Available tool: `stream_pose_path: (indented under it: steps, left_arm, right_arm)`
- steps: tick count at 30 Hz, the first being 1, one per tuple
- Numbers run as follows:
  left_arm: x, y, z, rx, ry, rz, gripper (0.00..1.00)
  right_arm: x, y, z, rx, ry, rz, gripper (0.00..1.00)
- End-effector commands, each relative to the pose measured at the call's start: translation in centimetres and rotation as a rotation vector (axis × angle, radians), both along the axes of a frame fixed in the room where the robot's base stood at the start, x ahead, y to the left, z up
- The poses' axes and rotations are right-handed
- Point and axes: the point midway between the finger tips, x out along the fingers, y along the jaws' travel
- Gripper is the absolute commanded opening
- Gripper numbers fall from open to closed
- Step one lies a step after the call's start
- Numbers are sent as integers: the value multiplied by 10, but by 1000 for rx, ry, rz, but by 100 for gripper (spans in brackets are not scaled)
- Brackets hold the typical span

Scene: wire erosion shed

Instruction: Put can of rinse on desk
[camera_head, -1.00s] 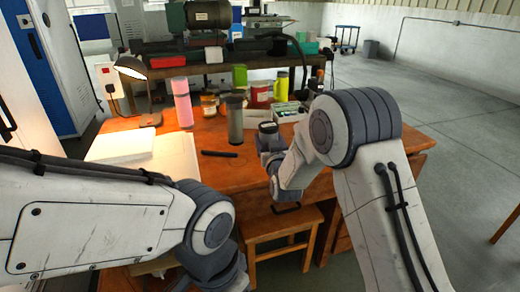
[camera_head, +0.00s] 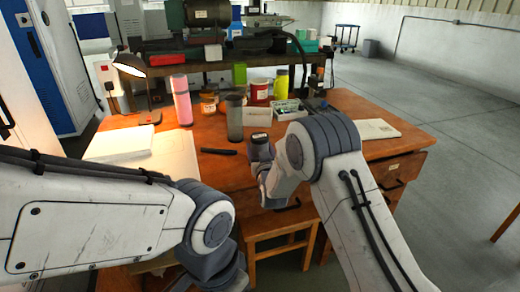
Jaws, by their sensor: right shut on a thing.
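A grey tumbler (camera_head: 235,118), pink bottle (camera_head: 181,100), red can (camera_head: 259,92) and yellow bottle (camera_head: 281,83) stand on the desk. A dark bar (camera_head: 218,151) lies near the middle. A lamp (camera_head: 130,65) stands left, a flat booklet (camera_head: 376,129) lies right. A stool (camera_head: 280,222) stands in front.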

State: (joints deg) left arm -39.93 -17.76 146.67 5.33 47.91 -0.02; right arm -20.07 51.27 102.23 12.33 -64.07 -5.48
Motion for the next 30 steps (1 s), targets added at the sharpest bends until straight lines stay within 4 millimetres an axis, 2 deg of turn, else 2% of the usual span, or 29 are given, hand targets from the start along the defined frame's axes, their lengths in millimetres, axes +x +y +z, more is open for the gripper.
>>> stream_pose_path:
  steps: [1, 2, 3, 14, 17, 27, 30]
  left_arm:
    - [0, 0, -2, 0, 0, 0, 50]
    - [0, 0, -1, 0, 0, 0, 50]
    - [0, 0, -1, 0, 0, 0, 50]
    - [0, 0, 3, 0, 0, 0, 50]
    - [0, 0, 3, 0, 0, 0, 50]
    - [0, 0, 3, 0, 0, 0, 50]
    - [0, 0, 3, 0, 0, 0, 50]
  right_arm:
    - [0, 0, -2, 0, 0, 0, 81]
    - [0, 0, -1, 0, 0, 0, 93]
    - [0, 0, -1, 0, 0, 0, 100]
    - [-4, 0, 2, 0, 2, 1, 100]
    - [-18, -2, 1, -2, 4, 2, 100]
    - [-88, -13, 1, -2, 4, 2, 100]
    - [-103, -16, 1, -1, 2, 1, 100]
